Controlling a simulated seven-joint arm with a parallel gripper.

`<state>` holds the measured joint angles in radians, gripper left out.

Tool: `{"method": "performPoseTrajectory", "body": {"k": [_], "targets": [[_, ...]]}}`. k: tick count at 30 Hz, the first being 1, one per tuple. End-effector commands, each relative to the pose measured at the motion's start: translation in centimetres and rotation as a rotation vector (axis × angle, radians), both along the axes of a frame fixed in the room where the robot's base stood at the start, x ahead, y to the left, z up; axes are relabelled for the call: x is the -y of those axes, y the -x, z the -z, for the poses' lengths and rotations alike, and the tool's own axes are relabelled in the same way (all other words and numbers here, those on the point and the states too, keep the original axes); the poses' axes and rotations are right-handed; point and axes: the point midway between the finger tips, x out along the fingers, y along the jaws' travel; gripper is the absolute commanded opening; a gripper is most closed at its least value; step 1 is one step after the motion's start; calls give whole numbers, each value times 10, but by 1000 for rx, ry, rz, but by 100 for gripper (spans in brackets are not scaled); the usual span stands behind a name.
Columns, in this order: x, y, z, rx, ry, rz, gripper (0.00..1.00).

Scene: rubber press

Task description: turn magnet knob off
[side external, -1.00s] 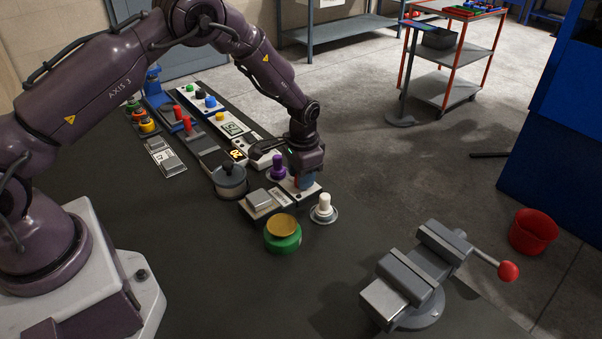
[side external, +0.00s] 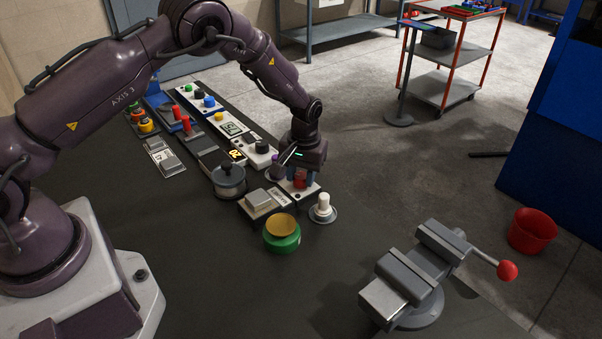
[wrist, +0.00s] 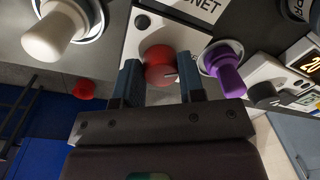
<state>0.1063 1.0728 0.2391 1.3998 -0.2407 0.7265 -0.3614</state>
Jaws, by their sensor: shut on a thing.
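The magnet knob (wrist: 158,60) is a round red knob on a white panel (wrist: 150,22) whose label ends in "NET" in the wrist view. The gripper body hides part of the panel.
A purple knob (wrist: 225,70) stands close beside my right-hand finger in the wrist view. A white knob (side external: 323,205), a green-and-yellow button (side external: 282,236) and a grey box (side external: 260,200) are close by. A grey vise (side external: 415,275) stands farther right. The front bench is clear.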

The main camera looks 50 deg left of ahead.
Motion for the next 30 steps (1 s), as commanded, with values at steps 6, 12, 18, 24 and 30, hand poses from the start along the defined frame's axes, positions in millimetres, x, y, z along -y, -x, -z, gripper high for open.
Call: {"method": "performPoseTrajectory", "body": {"k": [6,12,18,24,30], "targets": [[0,0,0,-1,-1,-41,13],[0,0,0,-2,0,-48,13],[0,0,0,-1,-1,-48,13],[0,0,0,0,0,-47,62],[0,0,0,0,0,-45,62]]}}
